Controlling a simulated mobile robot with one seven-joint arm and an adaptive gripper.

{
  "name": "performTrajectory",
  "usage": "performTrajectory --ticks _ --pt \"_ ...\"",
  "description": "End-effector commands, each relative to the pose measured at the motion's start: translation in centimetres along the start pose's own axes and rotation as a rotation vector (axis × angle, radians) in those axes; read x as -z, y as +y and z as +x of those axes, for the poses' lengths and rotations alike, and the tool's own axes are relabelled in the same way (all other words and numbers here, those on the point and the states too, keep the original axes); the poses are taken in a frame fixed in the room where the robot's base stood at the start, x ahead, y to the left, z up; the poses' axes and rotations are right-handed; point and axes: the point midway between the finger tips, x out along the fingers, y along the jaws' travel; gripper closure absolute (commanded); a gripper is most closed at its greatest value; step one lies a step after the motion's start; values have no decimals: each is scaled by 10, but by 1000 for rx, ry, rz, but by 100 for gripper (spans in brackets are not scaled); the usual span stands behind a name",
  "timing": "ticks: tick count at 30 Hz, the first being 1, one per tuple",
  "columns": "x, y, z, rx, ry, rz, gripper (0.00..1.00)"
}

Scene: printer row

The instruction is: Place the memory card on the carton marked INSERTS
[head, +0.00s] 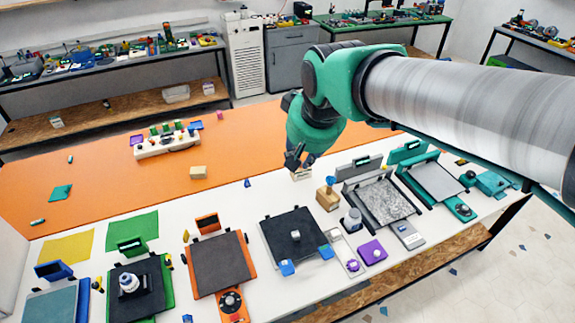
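My gripper (299,164) points down near the middle of the long table, just above a small pale carton (301,174). At this size I cannot tell whether its dark fingers are apart or shut, or whether they hold anything. A tan carton (198,173) stands on the orange surface to the left. Another tan carton (327,199) stands in front of my gripper, to the right. No marking is readable on these cartons, so I cannot tell which says INSERTS. I cannot make out the memory card for certain.
Several printers line the white front strip, including a black one (292,236) and an orange-framed one (220,262). A grey-framed printer (380,200) stands right of my gripper. A white rack (166,146) stands at the back. The orange surface (100,185) has free room.

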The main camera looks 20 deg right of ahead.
Motion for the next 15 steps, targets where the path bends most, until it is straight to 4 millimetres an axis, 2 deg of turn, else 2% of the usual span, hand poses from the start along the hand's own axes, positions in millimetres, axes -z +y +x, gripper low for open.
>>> performTrajectory --ticks 3,9,15 --pt "-30 -6 -17 9 9 -19 75" --pt "-80 -12 -36 23 16 -47 75" --pt "-118 -16 -46 34 20 -67 75"
